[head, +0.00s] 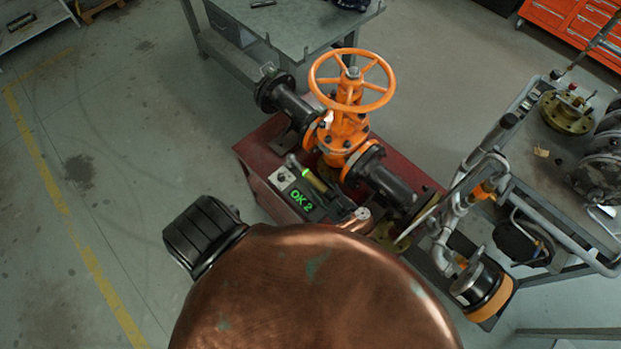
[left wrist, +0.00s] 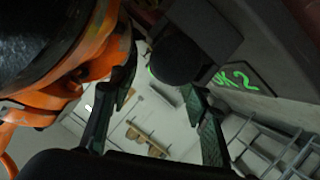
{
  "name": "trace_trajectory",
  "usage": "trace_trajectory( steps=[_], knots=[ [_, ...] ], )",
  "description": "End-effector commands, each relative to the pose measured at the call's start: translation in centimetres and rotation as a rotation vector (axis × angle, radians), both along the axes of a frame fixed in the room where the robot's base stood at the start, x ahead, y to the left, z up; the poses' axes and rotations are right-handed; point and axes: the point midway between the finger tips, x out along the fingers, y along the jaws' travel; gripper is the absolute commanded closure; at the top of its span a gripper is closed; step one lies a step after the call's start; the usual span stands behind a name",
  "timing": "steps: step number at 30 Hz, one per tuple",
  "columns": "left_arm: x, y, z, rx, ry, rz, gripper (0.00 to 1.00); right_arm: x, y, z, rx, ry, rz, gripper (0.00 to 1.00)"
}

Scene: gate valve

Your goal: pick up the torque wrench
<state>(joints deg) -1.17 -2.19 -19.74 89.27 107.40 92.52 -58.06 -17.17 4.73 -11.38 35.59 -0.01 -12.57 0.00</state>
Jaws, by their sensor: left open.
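My right gripper is not in view.
The orange gate valve with its handwheel (head: 352,82) stands close by, on a red stand (head: 262,165) with black pipes. A grey workbench (head: 290,30) is behind. A cart (head: 545,150) with flanges is at the right. Open floor (head: 130,130) lies at the left.

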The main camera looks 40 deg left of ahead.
Motion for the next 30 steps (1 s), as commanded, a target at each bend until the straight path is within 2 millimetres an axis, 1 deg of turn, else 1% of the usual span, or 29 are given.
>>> trace_trajectory(
  steps=[6,9,13,19,30],
  knots=[
    [0.8,3.0,-1.1,0.004,-0.001,-0.001,0.57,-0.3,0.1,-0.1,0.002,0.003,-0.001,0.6],
    [1.1,4.0,-1.5,0.004,0.0,-0.001,0.57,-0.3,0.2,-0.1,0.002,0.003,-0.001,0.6],
    [1.2,4.5,-1.7,0.001,-0.001,0.0,0.57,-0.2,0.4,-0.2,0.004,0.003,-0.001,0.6],
    [1.2,4.5,-1.7,0.001,-0.001,0.0,0.57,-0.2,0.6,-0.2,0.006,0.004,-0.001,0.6],
    [1.2,4.5,-1.7,0.001,-0.001,0.0,0.83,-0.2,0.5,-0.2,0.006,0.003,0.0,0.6]
  ],
)
